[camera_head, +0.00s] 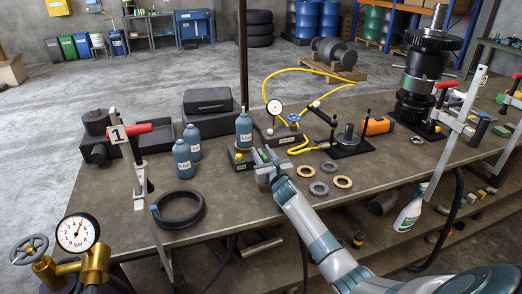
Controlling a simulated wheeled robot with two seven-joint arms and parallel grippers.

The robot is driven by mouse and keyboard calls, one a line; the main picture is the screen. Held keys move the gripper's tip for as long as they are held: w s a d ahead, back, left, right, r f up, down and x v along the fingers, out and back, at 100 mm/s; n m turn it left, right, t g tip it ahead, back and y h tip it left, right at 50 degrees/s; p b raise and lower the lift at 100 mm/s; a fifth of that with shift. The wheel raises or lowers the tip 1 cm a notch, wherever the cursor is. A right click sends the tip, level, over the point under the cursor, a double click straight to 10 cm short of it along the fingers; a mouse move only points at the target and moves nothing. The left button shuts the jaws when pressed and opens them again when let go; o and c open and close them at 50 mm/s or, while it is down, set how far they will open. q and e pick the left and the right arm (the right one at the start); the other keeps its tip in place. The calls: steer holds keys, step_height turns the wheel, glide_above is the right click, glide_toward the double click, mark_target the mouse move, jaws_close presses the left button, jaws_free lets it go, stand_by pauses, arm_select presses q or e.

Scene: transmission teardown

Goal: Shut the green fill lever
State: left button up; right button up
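My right gripper (266,163) reaches in from the lower right to the middle of the workbench. Its tips are beside a small dark block (239,165) that carries a grey-blue bottle (243,133). A small green piece (257,156) shows right at the gripper's tips and may be the green fill lever. The gripper hides part of it, so I cannot tell its angle or whether the gripper touches it. The finger gap is too small to read. My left gripper is not in view.
Two more bottles (183,160) stand left of the block. A gauge (274,107) with a blue valve and yellow hose is behind. Metal rings (319,189) lie right of the gripper, a black ring (178,208) left. Clamps with red handles (131,130) stand at both sides.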

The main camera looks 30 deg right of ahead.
steer(key=shift+w+d, duration=0.15)
steer(key=shift+w, duration=0.35)
jaws_close()
